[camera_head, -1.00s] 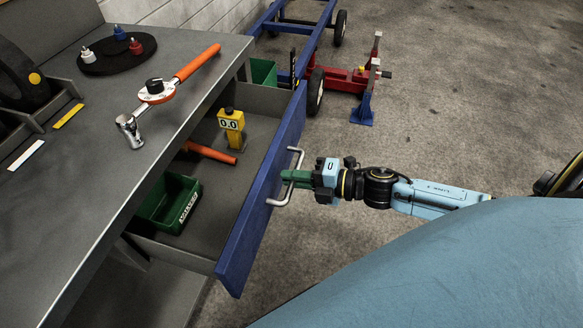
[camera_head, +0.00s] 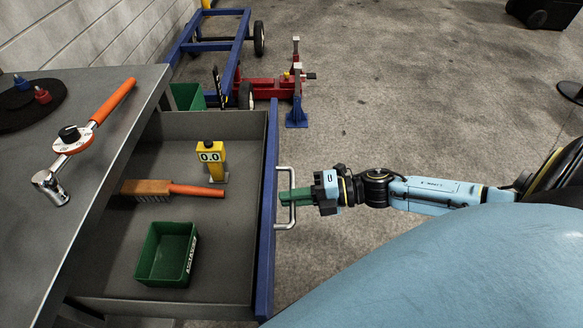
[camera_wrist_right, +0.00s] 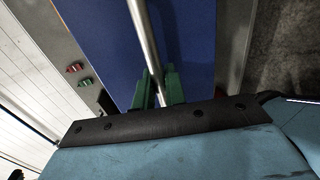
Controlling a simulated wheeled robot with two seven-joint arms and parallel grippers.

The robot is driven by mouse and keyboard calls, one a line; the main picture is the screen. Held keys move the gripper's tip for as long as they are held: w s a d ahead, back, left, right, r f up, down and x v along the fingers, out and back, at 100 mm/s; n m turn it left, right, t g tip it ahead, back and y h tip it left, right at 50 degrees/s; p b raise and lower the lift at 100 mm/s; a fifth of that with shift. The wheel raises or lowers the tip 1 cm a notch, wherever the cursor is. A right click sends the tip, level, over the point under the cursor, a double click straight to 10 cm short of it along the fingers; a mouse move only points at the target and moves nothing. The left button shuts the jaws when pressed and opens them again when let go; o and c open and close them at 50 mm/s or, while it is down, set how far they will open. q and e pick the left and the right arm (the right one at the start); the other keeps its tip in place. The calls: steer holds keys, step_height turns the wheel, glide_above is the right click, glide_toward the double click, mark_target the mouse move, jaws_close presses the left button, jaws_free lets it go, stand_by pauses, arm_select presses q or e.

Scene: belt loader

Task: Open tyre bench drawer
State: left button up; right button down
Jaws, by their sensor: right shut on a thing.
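The bench drawer (camera_head: 268,215) has a blue front and stands well out from the grey tyre bench (camera_head: 100,150), its inside open to view. A silver bar handle (camera_head: 291,197) sits on its front. My right gripper (camera_head: 288,197) is shut on the handle with its green fingers. In the right wrist view the gripper's green fingers (camera_wrist_right: 158,90) are on either side of the silver handle bar (camera_wrist_right: 146,40), in front of the blue panel. My left gripper is not in view.
Inside the drawer lie a green bin (camera_head: 167,254), a brush with an orange handle (camera_head: 170,189) and a yellow gauge (camera_head: 211,160). A torque wrench (camera_head: 85,138) lies on the bench top.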

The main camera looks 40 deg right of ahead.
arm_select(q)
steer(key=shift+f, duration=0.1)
arm_select(e)
steer(key=shift+d, duration=0.1)
steer(key=c, duration=1.6)
jaws_free()
steer(key=shift+o, duration=0.2)
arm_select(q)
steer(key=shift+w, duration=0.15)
